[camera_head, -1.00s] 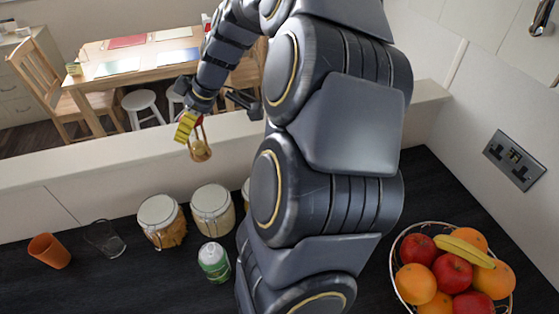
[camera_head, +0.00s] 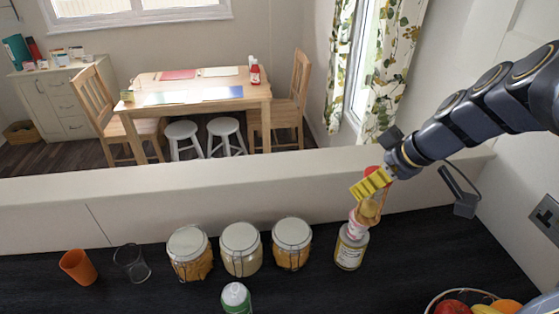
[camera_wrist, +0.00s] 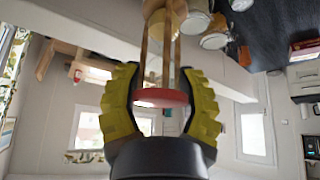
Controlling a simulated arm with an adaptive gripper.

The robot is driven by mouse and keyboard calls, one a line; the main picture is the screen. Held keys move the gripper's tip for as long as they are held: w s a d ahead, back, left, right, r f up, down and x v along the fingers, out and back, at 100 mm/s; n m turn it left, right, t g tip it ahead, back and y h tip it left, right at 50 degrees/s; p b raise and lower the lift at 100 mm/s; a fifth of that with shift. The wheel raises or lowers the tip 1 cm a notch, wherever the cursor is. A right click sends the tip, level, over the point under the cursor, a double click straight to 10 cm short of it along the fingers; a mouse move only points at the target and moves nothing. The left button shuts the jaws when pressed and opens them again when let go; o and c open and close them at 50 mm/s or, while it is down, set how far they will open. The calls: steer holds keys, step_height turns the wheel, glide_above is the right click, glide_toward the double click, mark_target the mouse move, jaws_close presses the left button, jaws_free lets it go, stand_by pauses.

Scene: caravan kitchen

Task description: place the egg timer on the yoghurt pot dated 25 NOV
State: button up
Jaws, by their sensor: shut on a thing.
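My gripper (camera_head: 374,187) has yellow ridged fingers and is shut on the egg timer (camera_head: 369,208), which has wooden posts and a red end. In the wrist view the timer (camera_wrist: 162,97) sits between the fingers, its red disc nearest the palm and its glass and posts pointing away. In the head view the timer hangs tilted over a small pinkish-white thing (camera_head: 357,224) at the top of a jar-like container (camera_head: 350,252) with a pale yellow label. I cannot tell whether the timer touches it. No date is legible, so I cannot identify the 25 NOV pot.
Three lidded jars (camera_head: 240,250) stand in a row to the left. A green-and-white can (camera_head: 236,298) is in front, with a glass (camera_head: 132,262) and an orange cup (camera_head: 78,267) further left. A fruit bowl (camera_head: 432,302) is at lower right. A pale ledge (camera_head: 150,195) runs behind the counter.

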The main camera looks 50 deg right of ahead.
steer(key=shift+w+d+f, duration=0.5)
steer(key=shift+d+f, duration=1.4)
steer(key=shift+f, duration=0.1)
steer(key=shift+w+d+f, duration=0.55)
steer(key=shift+d+f, duration=1.35)
steer(key=shift+f, duration=0.15)
steer(key=shift+w+d+f, duration=0.5)
steer(key=shift+d+f, duration=1.4)
steer(key=shift+f, duration=0.1)
steer(key=shift+f, duration=0.15)
steer(key=shift+f, duration=0.35)
steer(key=o, duration=1.1)
steer(key=shift+o, duration=0.2)
